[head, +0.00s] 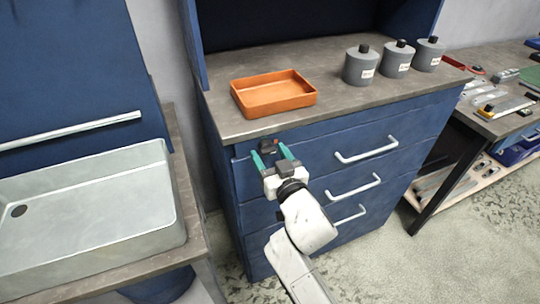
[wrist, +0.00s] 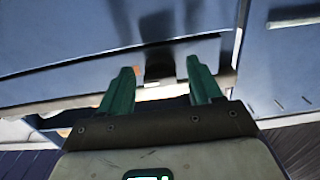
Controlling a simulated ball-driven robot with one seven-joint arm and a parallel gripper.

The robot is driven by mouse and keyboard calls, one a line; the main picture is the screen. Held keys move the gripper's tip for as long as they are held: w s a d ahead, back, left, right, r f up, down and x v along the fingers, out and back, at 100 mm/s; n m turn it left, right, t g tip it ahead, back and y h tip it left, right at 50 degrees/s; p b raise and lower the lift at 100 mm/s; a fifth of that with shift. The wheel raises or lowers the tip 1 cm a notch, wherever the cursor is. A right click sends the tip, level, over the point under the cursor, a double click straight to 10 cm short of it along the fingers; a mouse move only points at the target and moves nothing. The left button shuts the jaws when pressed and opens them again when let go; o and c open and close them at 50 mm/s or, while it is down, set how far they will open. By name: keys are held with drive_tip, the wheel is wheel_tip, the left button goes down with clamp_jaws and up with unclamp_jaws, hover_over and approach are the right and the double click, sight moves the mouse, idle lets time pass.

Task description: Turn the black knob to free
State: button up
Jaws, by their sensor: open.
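The black knob (head: 267,145) is a small dark piece with some red by it, at the top left of the blue cabinet's front. My gripper (head: 270,152) is in front of the cabinet with its two teal fingers apart, one on each side of the knob as seen from the head. In the wrist view, my gripper (wrist: 160,66) is open, and a dark shape that seems to be the knob (wrist: 160,63) shows between the fingertips. I cannot tell whether the fingers touch it. Its pointer and any markings are too small to read.
The blue cabinet has drawers with white handles (head: 366,150) right of my gripper. An orange tray (head: 272,107) and grey canisters (head: 361,67) stand on its worktop (head: 335,103). A sink (head: 90,215) is at the left, a cluttered bench (head: 493,125) at the right.

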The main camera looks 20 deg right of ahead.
drive_tip(key=shift+w, duration=0.1)
drive_tip(key=shift+c, duration=0.3)
drive_tip(key=c, duration=1)
drive_tip(key=n+p, duration=0.2)
drive_tip(key=n, duration=0.7)
drive_tip(key=shift+d+r, duration=0.1)
drive_tip(key=shift+r, duration=0.05)
drive_tip(key=n+p, duration=0.1)
drive_tip(key=n, duration=0.3)
drive_tip(key=shift+n, duration=0.3)
drive_tip(key=shift+n+p, duration=0.6)
drive_tip(key=shift+n, duration=1.6)
